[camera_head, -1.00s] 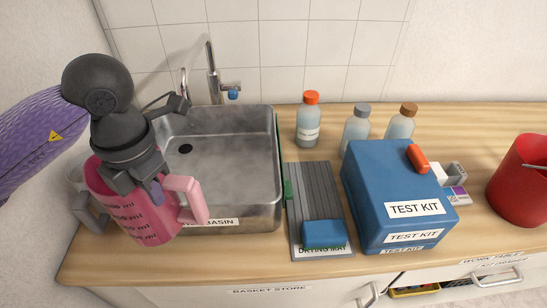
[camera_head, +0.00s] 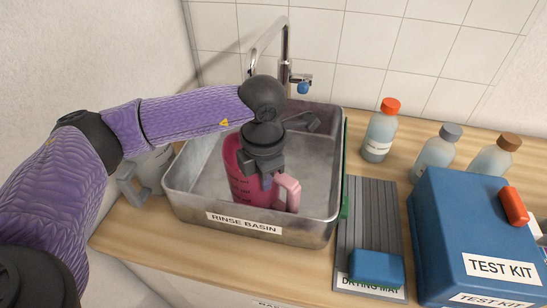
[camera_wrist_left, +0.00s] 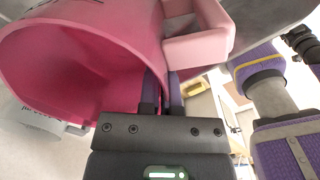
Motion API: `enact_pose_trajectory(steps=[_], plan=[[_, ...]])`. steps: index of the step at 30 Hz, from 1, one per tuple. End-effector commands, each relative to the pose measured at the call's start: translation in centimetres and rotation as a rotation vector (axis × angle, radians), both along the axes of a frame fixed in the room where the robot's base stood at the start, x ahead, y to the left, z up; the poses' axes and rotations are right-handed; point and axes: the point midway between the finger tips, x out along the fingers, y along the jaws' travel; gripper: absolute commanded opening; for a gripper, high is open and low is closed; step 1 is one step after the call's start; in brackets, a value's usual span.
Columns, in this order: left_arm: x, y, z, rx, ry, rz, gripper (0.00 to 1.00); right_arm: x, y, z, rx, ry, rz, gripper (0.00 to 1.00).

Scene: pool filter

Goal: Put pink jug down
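The pink jug (camera_head: 240,180) is upright inside the rinse basin (camera_head: 180,188), near its front wall, with its handle (camera_head: 289,192) to the right. The front wall hides its bottom, so I cannot tell whether it touches the basin floor. My left gripper (camera_head: 266,180) comes down from above and is shut on the jug's rim near the handle. In the left wrist view the fingers (camera_wrist_left: 162,88) pinch the wall of the pink jug (camera_wrist_left: 85,60), whose inside looks empty. My right gripper does not show clearly in either view.
A tap (camera_head: 285,60) rises behind the basin. A grey jug (camera_head: 150,172) stands to its left, partly behind my arm. A drying mat (camera_head: 372,210) with a blue block (camera_head: 376,267), a blue test kit (camera_head: 465,220) and several bottles (camera_head: 380,135) lie to the right.

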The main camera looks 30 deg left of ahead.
Motion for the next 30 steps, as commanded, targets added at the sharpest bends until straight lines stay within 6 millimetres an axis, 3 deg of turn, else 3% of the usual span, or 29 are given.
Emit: enact_pose_trajectory(steps=[12, 15, 25, 30], plan=[[6.5, 1.6, 0.0, -0.001, -0.001, 0.002, 0.00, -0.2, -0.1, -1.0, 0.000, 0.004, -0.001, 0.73], [6.5, 1.7, -1.0, 0.001, 0.003, -0.002, 0.00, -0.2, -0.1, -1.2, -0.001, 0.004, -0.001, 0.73], [6.5, 1.7, -1.3, 0.001, 0.001, -0.001, 0.00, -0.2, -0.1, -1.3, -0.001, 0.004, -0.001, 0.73], [6.5, 1.7, -1.3, 0.000, 0.000, -0.001, 0.35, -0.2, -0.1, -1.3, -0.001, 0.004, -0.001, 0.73]])
